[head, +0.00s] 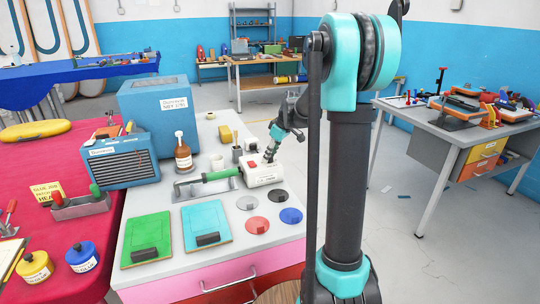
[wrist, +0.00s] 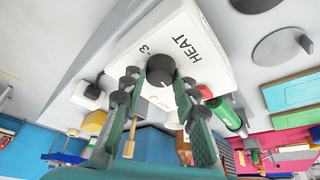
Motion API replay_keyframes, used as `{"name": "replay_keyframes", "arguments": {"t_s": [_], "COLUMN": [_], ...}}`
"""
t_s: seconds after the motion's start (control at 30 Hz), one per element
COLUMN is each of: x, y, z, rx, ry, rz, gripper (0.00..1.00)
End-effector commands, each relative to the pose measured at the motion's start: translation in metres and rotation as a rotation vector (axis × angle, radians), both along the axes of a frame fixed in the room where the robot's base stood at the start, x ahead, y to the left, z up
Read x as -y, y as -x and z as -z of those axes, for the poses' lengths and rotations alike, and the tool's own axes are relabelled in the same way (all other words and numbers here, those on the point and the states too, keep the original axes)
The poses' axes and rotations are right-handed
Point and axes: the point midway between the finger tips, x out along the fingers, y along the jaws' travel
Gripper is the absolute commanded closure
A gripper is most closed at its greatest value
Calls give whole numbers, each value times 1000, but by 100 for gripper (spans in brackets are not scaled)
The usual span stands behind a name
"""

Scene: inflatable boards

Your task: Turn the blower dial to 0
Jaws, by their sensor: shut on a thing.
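A white control box (wrist: 155,35) carries the printed word HEAT and a "3" on its face. A round dark dial (wrist: 160,66) sits on that face. The box also shows in the head view (head: 257,178), on the grey bench top, with small lettering and a red part. My gripper (wrist: 160,80) has its two green-and-black fingers on either side of the dial, shut on it. In the head view my gripper (head: 269,153) reaches down onto the box from above, and the dial is hidden there. The dial's pointer and a 0 mark cannot be made out.
A green-handled tool (head: 210,177) lies left of the box. Round discs (head: 291,215) and coloured boards (head: 207,225) lie in front. A blue grilled unit (head: 120,163) stands further left.

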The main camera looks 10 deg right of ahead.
Motion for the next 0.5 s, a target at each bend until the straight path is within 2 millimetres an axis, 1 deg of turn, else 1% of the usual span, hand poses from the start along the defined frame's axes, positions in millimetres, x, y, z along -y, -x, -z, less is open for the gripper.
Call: {"name": "replay_keyframes", "arguments": {"t_s": [0.2,0.5], "x": [1,1], "y": [-1,-1], "z": [0,0], "rx": [0,0], "ry": [1,1], "rz": [-95,-145], "gripper": [100,99]}}
